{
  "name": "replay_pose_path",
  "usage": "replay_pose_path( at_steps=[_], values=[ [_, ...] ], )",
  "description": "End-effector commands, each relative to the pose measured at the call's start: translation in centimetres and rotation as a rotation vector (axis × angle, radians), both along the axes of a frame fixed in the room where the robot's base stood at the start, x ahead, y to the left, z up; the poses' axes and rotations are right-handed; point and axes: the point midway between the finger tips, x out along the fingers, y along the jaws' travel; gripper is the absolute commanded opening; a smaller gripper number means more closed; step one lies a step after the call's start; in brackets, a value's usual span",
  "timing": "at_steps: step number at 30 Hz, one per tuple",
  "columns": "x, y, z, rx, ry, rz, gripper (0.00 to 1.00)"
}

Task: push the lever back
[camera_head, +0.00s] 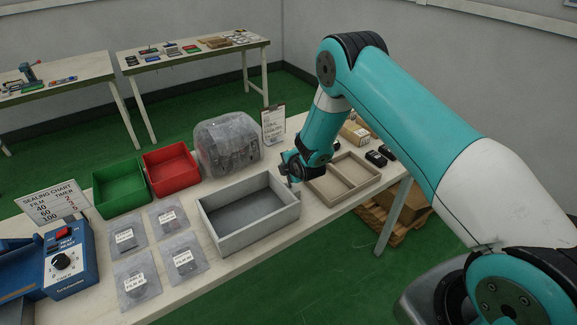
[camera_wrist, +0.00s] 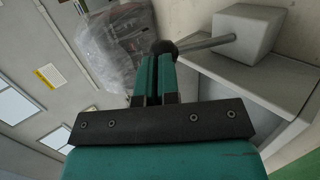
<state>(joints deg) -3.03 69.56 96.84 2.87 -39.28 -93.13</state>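In the wrist view a lever shows as a metal rod (camera_wrist: 208,43) with a dark round knob (camera_wrist: 164,47). The rod comes out of a pale grey block (camera_wrist: 250,33). My gripper (camera_wrist: 157,60) has its teal fingers drawn together, with the tips right at the knob. I cannot tell whether they touch it. In the head view my gripper (camera_head: 293,174) is low over the table, at the far right corner of the grey bin (camera_head: 225,240). The lever cannot be made out clearly there.
A plastic-wrapped bundle (camera_head: 228,143), a clipboard sign (camera_head: 273,125) and a beige divided tray (camera_head: 317,193) stand around my gripper. Red (camera_head: 170,168) and green (camera_head: 121,187) bins, several bagged parts and a blue sealing machine (camera_head: 68,260) are further left.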

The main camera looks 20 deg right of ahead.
Motion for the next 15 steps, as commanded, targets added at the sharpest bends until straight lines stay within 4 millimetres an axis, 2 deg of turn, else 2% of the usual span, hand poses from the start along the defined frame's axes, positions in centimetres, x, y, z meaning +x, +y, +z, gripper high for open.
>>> replay_pose_path(
  at_steps=[8,15],
  values=[
    [-0.1,0.4,0.8,0.004,-0.009,0.006,0.00],
    [-2.6,0.4,3.5,0.001,-0.004,0.006,0.00]
  ],
)
